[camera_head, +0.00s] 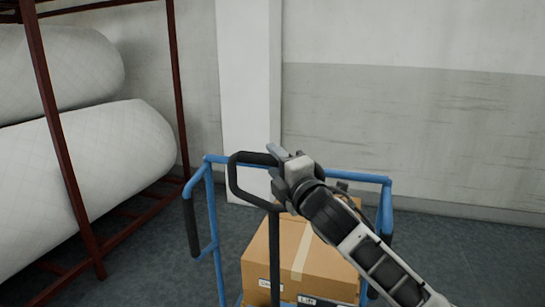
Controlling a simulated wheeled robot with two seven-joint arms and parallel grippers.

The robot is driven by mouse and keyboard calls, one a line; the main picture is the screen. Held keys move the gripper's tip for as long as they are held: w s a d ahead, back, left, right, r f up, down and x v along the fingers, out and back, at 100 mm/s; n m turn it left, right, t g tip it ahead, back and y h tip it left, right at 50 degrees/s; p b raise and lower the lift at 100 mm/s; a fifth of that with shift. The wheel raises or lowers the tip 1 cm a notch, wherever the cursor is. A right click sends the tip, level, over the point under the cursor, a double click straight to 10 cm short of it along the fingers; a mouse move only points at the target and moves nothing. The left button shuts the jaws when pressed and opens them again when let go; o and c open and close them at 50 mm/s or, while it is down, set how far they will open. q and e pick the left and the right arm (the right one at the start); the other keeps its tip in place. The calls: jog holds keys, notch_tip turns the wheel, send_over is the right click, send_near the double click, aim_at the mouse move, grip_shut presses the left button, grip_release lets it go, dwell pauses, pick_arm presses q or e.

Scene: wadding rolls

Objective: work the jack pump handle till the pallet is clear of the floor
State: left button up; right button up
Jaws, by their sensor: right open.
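The jack pump handle (274,255) is a dark upright shaft with a black loop grip at its top, in the middle of the head view. My right gripper (279,165) is open at the right side of the loop, its fingers overlapping the grip in the picture. I cannot tell whether they touch it. My left gripper is out of view. No pallet can be made out, and its height above the floor cannot be seen.
A blue tubular frame (211,205) with black grips stands around the handle and a taped cardboard box (315,255). A red rack (62,150) with large white wadding rolls (95,180) stands at left. A pale pillar (247,90) and wall are behind. Grey floor (490,255) is open at right.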

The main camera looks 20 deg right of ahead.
jog(key=shift+x, duration=0.9)
jog(key=shift+c, duration=0.4)
